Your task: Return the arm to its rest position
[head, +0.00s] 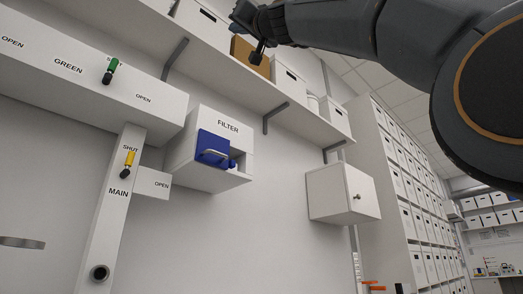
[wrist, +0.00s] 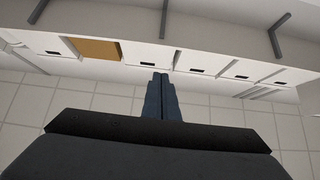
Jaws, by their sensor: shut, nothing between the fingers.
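My gripper (head: 258,50) is at the top of the head view, in front of the high shelf with boxes. Its fingers are together with nothing between them. In the wrist view the shut fingers (wrist: 161,88) point toward the row of boxes and the shelf underside. My dark arm reaches in from the upper right of the head view. How far the gripper is from the shelf boxes, I cannot tell.
A brown box (head: 249,57) and white boxes (head: 288,80) stand on the wall shelf (head: 300,115). Below are the FILTER box (head: 226,146) with a blue front, a white cabinet (head: 338,193), and pipe panels with green (head: 112,65) and yellow (head: 130,158) handles.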

